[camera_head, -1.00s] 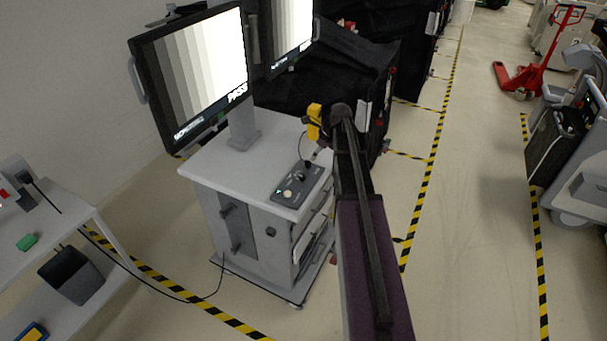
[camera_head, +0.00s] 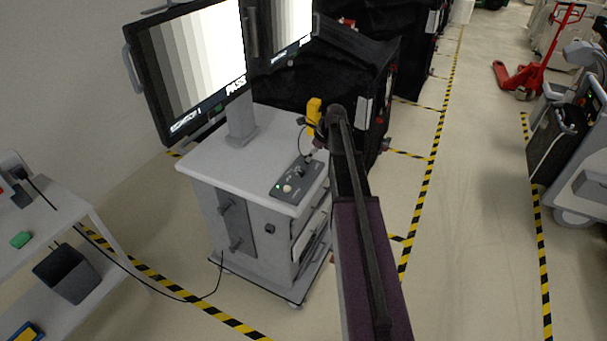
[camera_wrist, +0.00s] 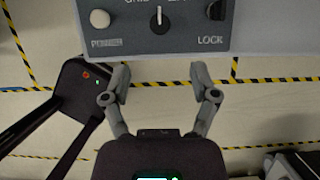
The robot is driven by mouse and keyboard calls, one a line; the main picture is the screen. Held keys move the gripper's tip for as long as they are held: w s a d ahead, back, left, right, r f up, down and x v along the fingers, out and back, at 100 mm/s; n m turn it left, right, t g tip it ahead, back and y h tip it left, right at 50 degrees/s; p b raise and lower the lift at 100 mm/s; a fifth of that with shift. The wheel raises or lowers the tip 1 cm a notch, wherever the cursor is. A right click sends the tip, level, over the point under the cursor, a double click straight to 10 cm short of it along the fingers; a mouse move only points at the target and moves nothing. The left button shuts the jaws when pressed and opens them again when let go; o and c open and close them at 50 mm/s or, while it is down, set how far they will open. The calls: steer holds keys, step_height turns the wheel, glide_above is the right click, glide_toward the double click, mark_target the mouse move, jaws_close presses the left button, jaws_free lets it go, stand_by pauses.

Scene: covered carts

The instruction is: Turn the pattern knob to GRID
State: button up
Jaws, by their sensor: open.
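The grey control box (camera_head: 297,180) sits on the front right of the cart top. In the wrist view it fills the top edge (camera_wrist: 190,42). The pattern knob (camera_wrist: 158,17) is a dark round knob with a white pointer line pointing up in the picture. A label that reads like GRID (camera_wrist: 137,2) is cut off at its upper left, and another cut-off label is at its upper right. My gripper (camera_wrist: 160,73) is open and empty, its fingers spread below the box's near edge, apart from the knob.
A white button (camera_wrist: 99,19) is left of the knob, and a dark control above LOCK (camera_wrist: 216,11) is right. The cart (camera_head: 200,165) carries a monitor (camera_head: 190,65) showing grey bars. A side table (camera_head: 60,215) stands left. Open floor (camera_head: 480,180) lies right.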

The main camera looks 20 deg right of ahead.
mark_target(302, 171)
steer(key=shift+b+x, duration=4.35)
steer(key=shift+x, duration=0.7)
jaws_close()
